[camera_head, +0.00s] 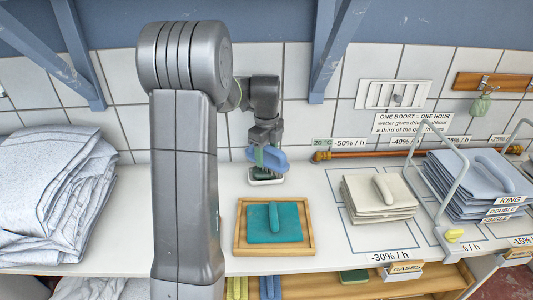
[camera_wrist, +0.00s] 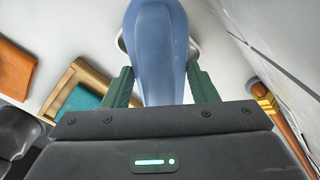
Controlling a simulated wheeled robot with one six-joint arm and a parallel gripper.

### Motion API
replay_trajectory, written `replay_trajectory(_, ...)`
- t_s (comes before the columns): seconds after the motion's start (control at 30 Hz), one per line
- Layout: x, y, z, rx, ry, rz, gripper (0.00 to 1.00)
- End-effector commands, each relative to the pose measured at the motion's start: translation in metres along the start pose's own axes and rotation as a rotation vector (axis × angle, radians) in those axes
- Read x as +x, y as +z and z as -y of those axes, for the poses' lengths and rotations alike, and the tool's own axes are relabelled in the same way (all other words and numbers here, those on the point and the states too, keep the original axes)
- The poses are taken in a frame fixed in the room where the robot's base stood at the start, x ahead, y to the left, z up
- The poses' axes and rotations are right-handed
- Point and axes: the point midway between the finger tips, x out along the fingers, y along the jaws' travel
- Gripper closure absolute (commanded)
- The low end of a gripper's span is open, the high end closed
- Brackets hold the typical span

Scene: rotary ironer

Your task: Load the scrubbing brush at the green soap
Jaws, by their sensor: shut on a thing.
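My gripper (camera_head: 268,150) points down over the counter near the tiled wall. Its green fingers are shut on a blue, rounded handle (camera_wrist: 158,50), which seems to be the scrubbing brush (camera_head: 265,160). Directly below it is a small white-rimmed piece (camera_head: 265,181), dark inside. I cannot tell whether this is a dish or part of the brush, or whether they touch. A teal-green slab (camera_head: 285,224) with a raised handle lies in a wooden tray (camera_head: 241,246), nearer than my gripper. I cannot tell whether it is the green soap. The tray also shows in the wrist view (camera_wrist: 62,82).
Folded pale linen (camera_head: 55,190) is piled at the left. A cream stack (camera_head: 375,200) and a blue stack (camera_head: 480,185) with a metal frame stand to the right. A copper pipe (camera_head: 365,154) runs along the wall. A green item (camera_head: 481,106) hangs from a hook.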

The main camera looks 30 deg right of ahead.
Motion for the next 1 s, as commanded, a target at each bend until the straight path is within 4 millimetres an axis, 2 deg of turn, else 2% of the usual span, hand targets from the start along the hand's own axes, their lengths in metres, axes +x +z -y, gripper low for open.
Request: replay_trajectory(1.0, 0.0094, 0.0, 0.0, 0.0, 0.0, 0.0, 0.66)
